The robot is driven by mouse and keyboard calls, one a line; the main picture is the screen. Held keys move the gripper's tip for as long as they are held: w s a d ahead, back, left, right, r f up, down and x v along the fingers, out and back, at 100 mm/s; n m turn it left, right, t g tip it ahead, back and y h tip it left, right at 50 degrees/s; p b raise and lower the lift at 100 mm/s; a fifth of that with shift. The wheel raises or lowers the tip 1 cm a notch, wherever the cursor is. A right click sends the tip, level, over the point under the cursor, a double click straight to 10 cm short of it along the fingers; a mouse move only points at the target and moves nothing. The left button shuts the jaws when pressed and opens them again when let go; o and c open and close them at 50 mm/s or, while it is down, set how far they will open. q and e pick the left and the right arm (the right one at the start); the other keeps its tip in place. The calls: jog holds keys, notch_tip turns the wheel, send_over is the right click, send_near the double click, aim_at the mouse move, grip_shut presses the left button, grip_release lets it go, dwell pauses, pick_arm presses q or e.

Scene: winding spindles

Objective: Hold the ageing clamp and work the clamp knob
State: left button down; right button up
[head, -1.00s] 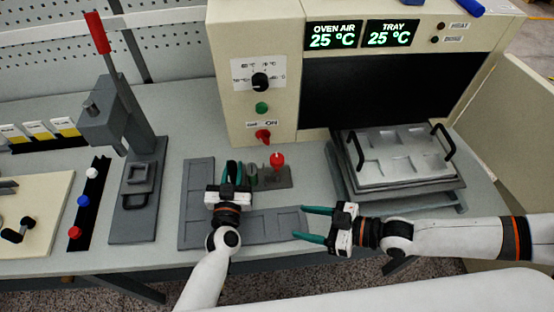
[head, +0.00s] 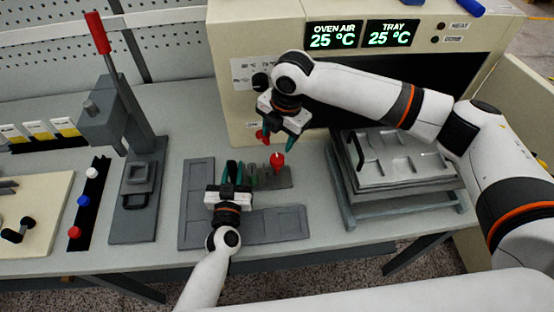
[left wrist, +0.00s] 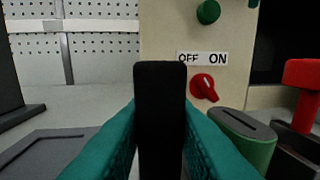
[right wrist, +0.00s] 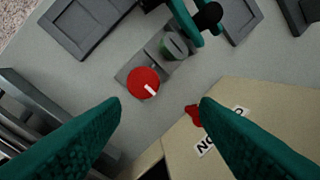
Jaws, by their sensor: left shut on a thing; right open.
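The ageing clamp shows in the right wrist view as a grey base (right wrist: 158,58) with a green cylinder (right wrist: 173,46) and a round red clamp knob (right wrist: 143,82) bearing a white line. The knob also shows in the head view (head: 277,161) and the left wrist view (left wrist: 303,78). My left gripper (head: 232,172) is shut on an upright black handle (left wrist: 160,120) at the clamp's left end. My right gripper (head: 282,146) is open and empty, pointing down above the knob, apart from it. In the right wrist view the knob lies ahead, left of centre between the fingers.
The oven (head: 235,90) stands close behind the clamp, with a red switch (left wrist: 204,87) on its front. A tray (head: 395,160) on a rack is at right. A grey L-shaped tray (head: 196,185) lies around my left gripper. A lever press (head: 133,190) stands at left.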

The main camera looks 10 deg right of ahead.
aim_at(277, 158)
jog(key=shift+s+a+r+g+h, duration=0.25)
jog(key=shift+s+r+g+h, duration=0.2)
jog(key=shift+s+h, duration=0.2)
jog(key=shift+s, duration=0.1)
jog(key=shift+f, duration=3.35)
jog(key=shift+c, duration=0.3)
jog(key=c, duration=1)
jog(key=m, duration=0.7)
jog(key=shift+c, duration=0.2)
jog(key=m, duration=0.5)
jog(key=shift+m, duration=0.4)
jog(key=o, duration=1.1)
